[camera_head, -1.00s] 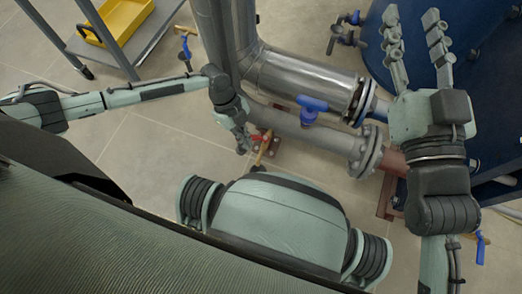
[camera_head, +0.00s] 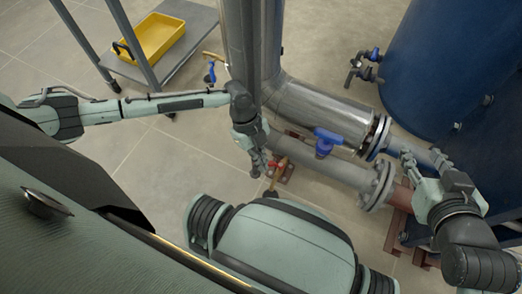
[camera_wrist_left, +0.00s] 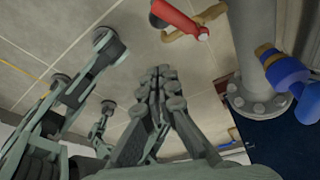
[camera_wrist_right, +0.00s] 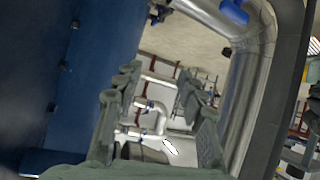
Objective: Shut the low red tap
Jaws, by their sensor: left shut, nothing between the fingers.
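The low red tap (camera_head: 274,167) sits near the floor under the grey pipe, on a brass fitting. In the left wrist view its red handle (camera_wrist_left: 179,19) and brass part show at the top, beyond my fingertips. My left gripper (camera_head: 257,171) is shut and empty, just left of the red tap; in the left wrist view (camera_wrist_left: 162,78) its fingers are together and appear apart from the handle. I cannot tell whether the tap is open. My right gripper (camera_head: 421,157) is open and empty, by the pipe flanges at the right; its spread fingers show in the right wrist view (camera_wrist_right: 158,85).
A tap with a blue handle (camera_head: 326,141) stands on the grey pipe above the red tap. A tall metal pipe (camera_head: 240,45) rises behind my left gripper. Blue tanks (camera_head: 440,70) stand at right. A trolley with a yellow tray (camera_head: 154,37) is at upper left. Left floor is clear.

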